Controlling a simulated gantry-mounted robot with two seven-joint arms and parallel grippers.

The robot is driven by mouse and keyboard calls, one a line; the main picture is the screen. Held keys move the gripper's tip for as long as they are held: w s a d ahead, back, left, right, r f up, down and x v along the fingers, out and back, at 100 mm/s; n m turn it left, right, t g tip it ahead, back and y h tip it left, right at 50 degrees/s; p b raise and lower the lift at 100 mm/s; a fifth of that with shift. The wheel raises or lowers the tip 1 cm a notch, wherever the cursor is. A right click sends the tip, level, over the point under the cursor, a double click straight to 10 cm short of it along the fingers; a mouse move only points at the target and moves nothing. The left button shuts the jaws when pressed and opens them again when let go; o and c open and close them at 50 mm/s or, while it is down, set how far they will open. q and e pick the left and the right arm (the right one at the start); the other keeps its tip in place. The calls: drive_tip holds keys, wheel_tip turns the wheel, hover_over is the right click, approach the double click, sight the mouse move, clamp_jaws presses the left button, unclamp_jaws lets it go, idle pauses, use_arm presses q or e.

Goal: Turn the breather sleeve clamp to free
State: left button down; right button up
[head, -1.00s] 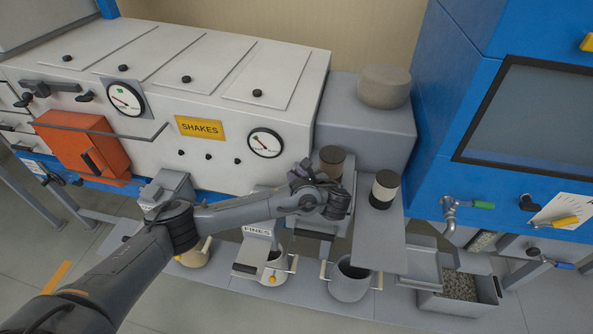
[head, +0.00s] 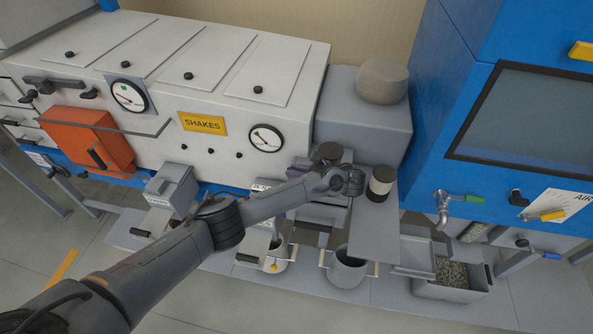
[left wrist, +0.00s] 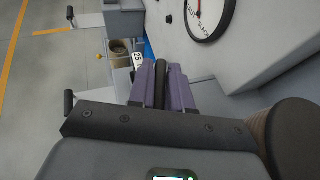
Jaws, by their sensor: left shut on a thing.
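My left gripper (head: 298,170) is in front of the white cabinet, below and right of its right gauge. In the left wrist view its two purple fingers (left wrist: 162,72) are shut on a slim black lever (left wrist: 161,88), which seems to be the breather sleeve clamp. The lever's pivot and any marks for its positions are hidden. A brown cylinder with a dark top (head: 330,153) stands just behind my left wrist. It may be the breather sleeve; I cannot tell for sure. My right gripper is not in view.
A cream and black cylinder (head: 380,183) stands close right of my wrist. The white cabinet (head: 225,75) with gauges is behind, the blue cabinet (head: 440,110) to the right. A grey bucket (head: 348,268) and a gravel bin (head: 450,285) stand below. Open floor lies at the front left.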

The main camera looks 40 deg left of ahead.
use_arm(q)
drive_tip(key=c, duration=1.1)
unclamp_jaws()
drive_tip(key=shift+c, duration=0.2)
drive_tip(key=p+v, duration=0.4)
drive_tip(key=v, duration=0.6)
drive_tip(key=shift+d+r+p, duration=0.2)
drive_tip(key=shift+d+p, duration=0.15)
drive_tip(key=shift+o, duration=0.2)
